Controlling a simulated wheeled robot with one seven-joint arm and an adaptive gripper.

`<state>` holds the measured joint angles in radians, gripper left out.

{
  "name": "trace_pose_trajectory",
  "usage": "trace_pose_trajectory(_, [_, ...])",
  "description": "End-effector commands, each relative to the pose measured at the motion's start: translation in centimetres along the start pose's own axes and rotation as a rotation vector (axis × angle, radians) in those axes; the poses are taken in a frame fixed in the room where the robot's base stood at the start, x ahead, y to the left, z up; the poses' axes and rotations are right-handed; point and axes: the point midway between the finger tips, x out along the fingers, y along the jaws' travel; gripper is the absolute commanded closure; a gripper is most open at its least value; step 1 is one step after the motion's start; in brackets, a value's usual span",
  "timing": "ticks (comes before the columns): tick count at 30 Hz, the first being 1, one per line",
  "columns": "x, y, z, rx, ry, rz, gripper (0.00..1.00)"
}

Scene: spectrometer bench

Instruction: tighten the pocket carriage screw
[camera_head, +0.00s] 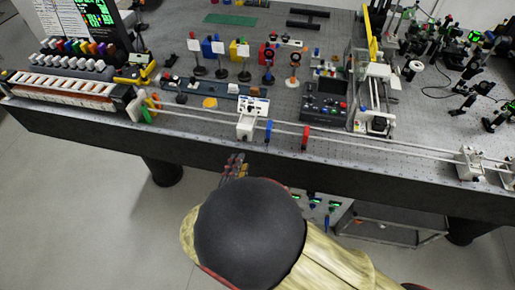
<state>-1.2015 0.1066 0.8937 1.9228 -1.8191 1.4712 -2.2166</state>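A white carriage (246,127) sits on the pale rails along the front edge of the bench. It carries a white plate with dark marks, which looks like the pocket carriage. Its screw is too small to make out. A blue upright piece (268,131) stands just right of it and a red one (305,138) farther right, both by the rails. My gripper (235,164) is in front of the bench edge, below and slightly left of the carriage in the picture, apparently apart from it. Its fingers are small and partly behind my wrist, so their opening is unclear.
The bench top (330,60) is crowded. Several small posts stand behind the rails, with a dark control box (325,108) to the right. A long rack (65,88) is at left and a white end block (469,163) at right. Floor in front is clear at left.

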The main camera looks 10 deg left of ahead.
Motion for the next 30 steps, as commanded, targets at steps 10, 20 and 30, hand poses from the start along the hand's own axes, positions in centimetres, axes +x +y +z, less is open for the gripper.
trace_pose_trajectory(10, [0.3,-1.4,0.2,-0.323,0.003,-0.054,0.69])
trace_pose_trajectory(20, [4.6,-1.4,0.1,-0.322,0.006,-0.051,0.69])
trace_pose_trajectory(30, [7.7,-1.8,0.2,-0.323,0.003,-0.052,0.69])
